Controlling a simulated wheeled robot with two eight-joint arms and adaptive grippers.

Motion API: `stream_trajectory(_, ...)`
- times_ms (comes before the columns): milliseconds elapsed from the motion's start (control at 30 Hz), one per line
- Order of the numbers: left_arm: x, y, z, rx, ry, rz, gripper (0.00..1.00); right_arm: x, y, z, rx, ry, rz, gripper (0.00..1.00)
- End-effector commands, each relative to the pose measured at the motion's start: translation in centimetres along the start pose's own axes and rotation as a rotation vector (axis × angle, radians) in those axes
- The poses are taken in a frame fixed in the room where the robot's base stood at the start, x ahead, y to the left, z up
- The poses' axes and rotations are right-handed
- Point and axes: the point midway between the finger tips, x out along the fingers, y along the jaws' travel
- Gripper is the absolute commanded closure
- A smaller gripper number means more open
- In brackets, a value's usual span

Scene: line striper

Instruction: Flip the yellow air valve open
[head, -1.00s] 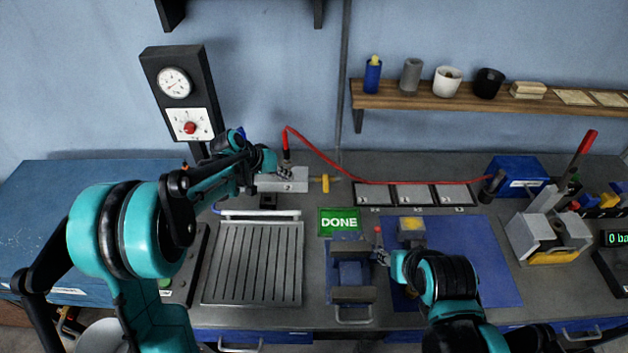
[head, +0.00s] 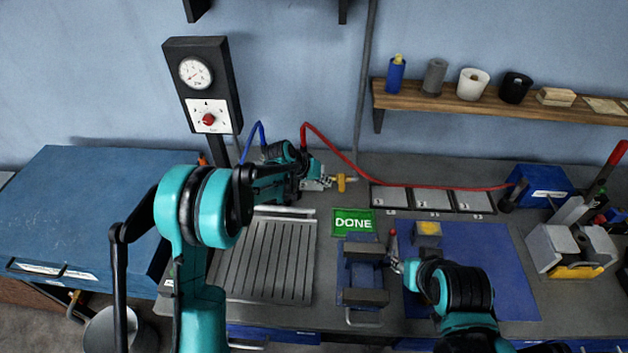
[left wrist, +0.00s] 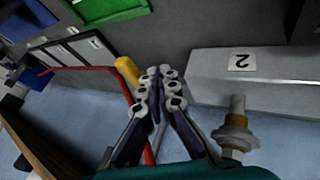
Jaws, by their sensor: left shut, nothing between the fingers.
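The yellow air valve (head: 341,183) is a small yellow handle at the back of the bench, at the right end of a grey block that my left arm now mostly hides. In the left wrist view the yellow handle (left wrist: 127,72) lies just left of my fingertips. My left gripper (head: 328,183) is shut and empty, close beside the handle; I cannot tell if it touches. In the left wrist view its fingers (left wrist: 160,78) are together, beside the grey block marked 2 (left wrist: 265,76). My right gripper (head: 396,264) is by a red-tipped lever; its jaws are too small to read.
A red hose (head: 420,182) runs behind the valve to the right. A brass fitting (left wrist: 236,135) stands by the block. A green DONE sign (head: 353,222), slotted plate (head: 265,262) and numbered grey pads (head: 432,198) lie in front. A gauge post (head: 203,85) stands behind left.

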Motion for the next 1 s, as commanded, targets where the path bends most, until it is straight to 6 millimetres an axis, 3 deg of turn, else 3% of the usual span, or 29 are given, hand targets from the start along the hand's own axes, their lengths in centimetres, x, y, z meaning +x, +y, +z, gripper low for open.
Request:
stream_trajectory(200, 0.8, 1.6, 0.0, 0.000, 0.001, 0.000, 1.00, 0.1, 0.0, 0.1, 0.000, 0.000, 0.000, 0.60)
stream_trajectory(1000, 1.0, 2.2, 0.2, -0.052, 0.029, -0.028, 1.00, 0.4, 0.0, 0.3, 0.000, 0.000, 0.000, 0.60)
